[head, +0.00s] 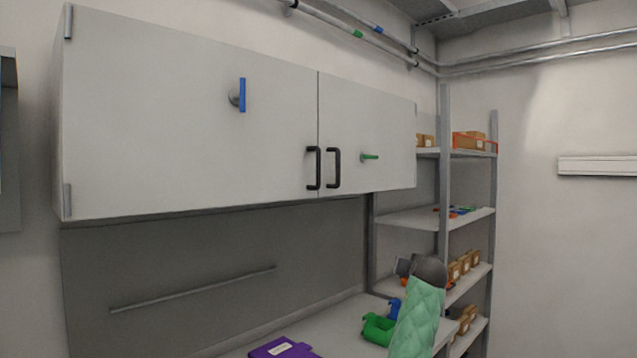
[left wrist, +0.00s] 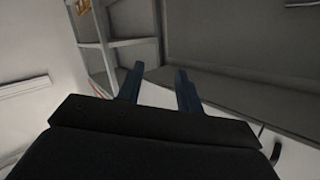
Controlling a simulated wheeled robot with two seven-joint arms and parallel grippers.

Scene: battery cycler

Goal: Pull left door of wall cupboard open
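The wall cupboard (head: 190,35) hangs at upper left in the head view. Its left door (head: 170,130) is shut, with a blue-handled fitting (head: 242,95) on its face and a black pull handle (head: 313,168) near its right edge. The right door (head: 375,120) is also shut, with its own black handle (head: 334,168). In the left wrist view my left gripper (left wrist: 159,74) is open, with nothing between its dark fingers. A curved black handle (left wrist: 276,152) shows at lower right there, apart from the fingers; which door it belongs to I cannot tell. My right gripper is not clearly seen.
A mint-sleeved arm part of mine rises at lower right in the head view. Below the cupboard are a counter (head: 335,318), green bins (head: 377,328) and a purple box (head: 283,347). A metal shelf rack (head: 445,200) with boxes stands to the right. Space before the doors looks clear.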

